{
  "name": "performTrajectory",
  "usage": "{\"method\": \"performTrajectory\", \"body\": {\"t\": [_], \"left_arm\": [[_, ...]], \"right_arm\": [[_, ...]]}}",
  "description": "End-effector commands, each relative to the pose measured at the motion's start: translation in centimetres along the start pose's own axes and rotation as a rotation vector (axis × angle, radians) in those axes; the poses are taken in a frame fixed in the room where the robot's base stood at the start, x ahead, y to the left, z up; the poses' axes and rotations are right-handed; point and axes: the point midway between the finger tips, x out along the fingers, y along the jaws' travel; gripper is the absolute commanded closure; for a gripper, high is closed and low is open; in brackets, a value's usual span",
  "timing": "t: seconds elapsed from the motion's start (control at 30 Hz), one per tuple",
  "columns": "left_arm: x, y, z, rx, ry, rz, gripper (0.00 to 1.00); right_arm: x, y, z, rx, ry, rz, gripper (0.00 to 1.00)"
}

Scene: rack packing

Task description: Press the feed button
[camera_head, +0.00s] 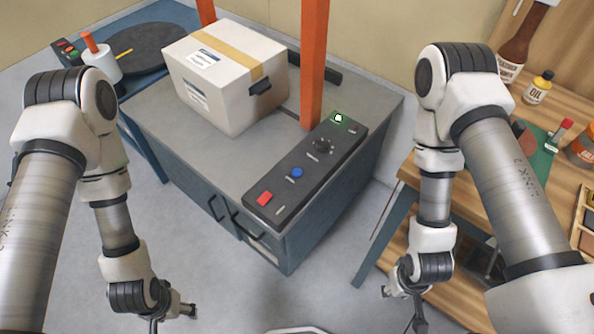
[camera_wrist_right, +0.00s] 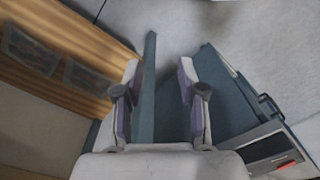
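A dark control panel (camera_head: 331,163) sits along the right edge of the grey machine's top. It carries a red button (camera_head: 264,198), a blue button (camera_head: 297,173), a black knob (camera_head: 322,145) and a green-framed lit button (camera_head: 338,118). The labels are too small to read, so I cannot tell which one is feed. My right gripper (camera_head: 387,291) hangs low, right of the machine and apart from the panel; in the right wrist view (camera_wrist_right: 156,88) its fingers are spread and empty. My left gripper (camera_head: 190,310) hangs low at the front left, its fingers unclear.
A taped carton (camera_head: 228,85) stands on the machine top (camera_head: 185,125) beside an orange post (camera_head: 313,65). A wooden bench (camera_head: 465,195) with bottles stands at the right. A round black turntable (camera_head: 145,48) is at the back left. The floor in front is clear.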

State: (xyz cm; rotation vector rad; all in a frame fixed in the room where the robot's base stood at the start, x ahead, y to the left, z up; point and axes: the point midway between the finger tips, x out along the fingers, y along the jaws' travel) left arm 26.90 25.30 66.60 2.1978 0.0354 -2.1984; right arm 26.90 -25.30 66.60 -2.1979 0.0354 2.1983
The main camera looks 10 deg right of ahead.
Motion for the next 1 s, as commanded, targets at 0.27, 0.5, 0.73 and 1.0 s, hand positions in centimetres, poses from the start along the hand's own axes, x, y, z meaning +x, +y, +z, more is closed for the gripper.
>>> {"method": "performTrajectory", "body": {"t": [0.27, 0.5, 0.73, 1.0], "left_arm": [[0.00, 0.00, 0.00, 0.000, 0.000, 0.000, 0.33], [0.00, 0.00, 0.00, 0.000, 0.000, 0.000, 0.33], [0.00, 0.00, 0.00, 0.000, 0.000, 0.000, 0.33], [0.00, 0.00, 0.00, 0.000, 0.000, 0.000, 0.33]], "right_arm": [[0.00, 0.00, 0.00, 0.000, 0.000, 0.000, 0.85], [0.00, 0.00, 0.00, 0.000, 0.000, 0.000, 1.00], [0.00, 0.00, 0.00, 0.000, 0.000, 0.000, 1.00], [0.00, 0.00, 0.00, 0.000, 0.000, 0.000, 1.00]]}}
